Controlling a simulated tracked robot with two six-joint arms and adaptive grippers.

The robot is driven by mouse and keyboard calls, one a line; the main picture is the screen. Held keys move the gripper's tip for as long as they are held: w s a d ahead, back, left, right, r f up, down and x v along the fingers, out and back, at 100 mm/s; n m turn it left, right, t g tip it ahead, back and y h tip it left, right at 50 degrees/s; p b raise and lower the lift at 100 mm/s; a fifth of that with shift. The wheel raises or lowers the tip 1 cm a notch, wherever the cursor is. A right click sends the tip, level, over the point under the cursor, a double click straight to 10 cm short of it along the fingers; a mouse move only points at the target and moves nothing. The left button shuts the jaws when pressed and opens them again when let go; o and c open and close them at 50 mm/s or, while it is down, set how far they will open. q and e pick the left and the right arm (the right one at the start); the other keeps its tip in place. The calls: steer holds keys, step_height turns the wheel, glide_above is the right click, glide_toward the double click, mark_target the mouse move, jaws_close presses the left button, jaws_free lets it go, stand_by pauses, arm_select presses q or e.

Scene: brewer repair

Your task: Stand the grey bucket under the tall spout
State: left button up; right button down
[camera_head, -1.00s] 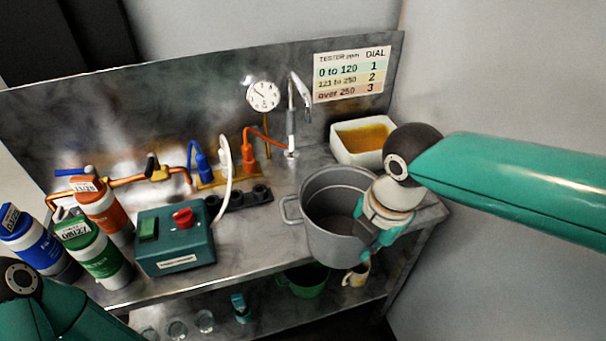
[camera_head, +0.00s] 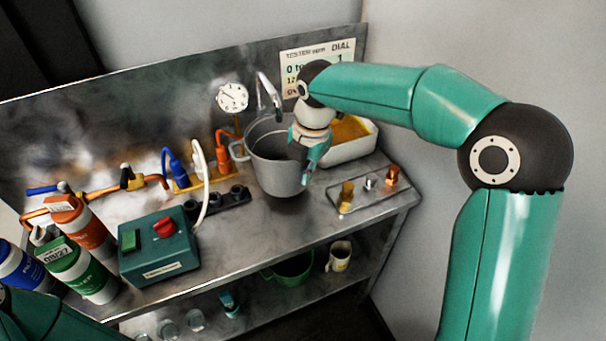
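The grey bucket (camera_head: 273,172) is upright at the back of the steel counter, in front of the tall spout (camera_head: 270,97). The spout's curved tip shows over the far part of the bucket's open mouth. A dark shadow lies under the bucket; I cannot tell if its base touches the counter. My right gripper (camera_head: 305,162) is shut on the bucket's near right rim, one finger inside and one outside. My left gripper is out of view; only part of my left arm shows at the lower left.
A white tub with amber contents (camera_head: 347,147) stands right of the bucket. A small tray of metal fittings (camera_head: 362,194) lies nearer. A black socket strip (camera_head: 222,203), green control box (camera_head: 160,247) and several bottles (camera_head: 80,268) are left. The front counter is clear.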

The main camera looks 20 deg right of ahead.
mark_target(302, 186)
steer(key=shift+w, duration=0.35)
steer(key=shift+w+f, duration=0.15)
steer(key=shift+f, duration=1.6)
steer(key=shift+f, duration=0.15)
steer(key=c, duration=1.3)
jaws_free()
steer(key=r, duration=0.4)
steer(key=s+r, duration=0.1)
steer(key=r, duration=0.3)
steer(key=r+p, duration=0.1)
steer(key=r, duration=0.3)
steer(key=shift+s+d+r, duration=0.15)
steer(key=shift+d, duration=0.25)
